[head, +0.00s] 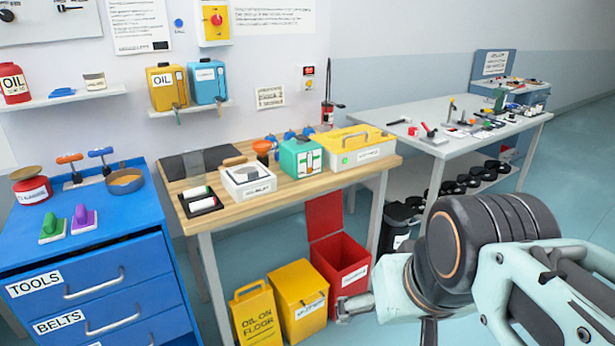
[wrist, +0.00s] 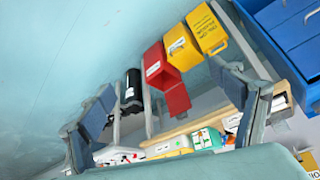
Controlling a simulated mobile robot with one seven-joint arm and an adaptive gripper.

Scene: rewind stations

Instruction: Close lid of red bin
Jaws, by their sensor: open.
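The red bin (head: 343,268) stands on the floor under the front edge of the wooden-topped bench. Its red lid (head: 323,213) is open and stands upright at the back of the bin. In the wrist view the bin (wrist: 154,58) and its raised lid (wrist: 178,98) appear upside down, near the middle. My gripper (wrist: 168,100) is open and empty there, with its fingers spread left and right of the bin and lid in the picture. I see no contact with either. In the head view my arm fills the lower right, and I cannot make out the fingertips clearly.
The wooden bench (head: 290,186) overhangs behind, with boxes on top. A blue drawer cabinet (head: 100,280) is at left. Open floor shows at right.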

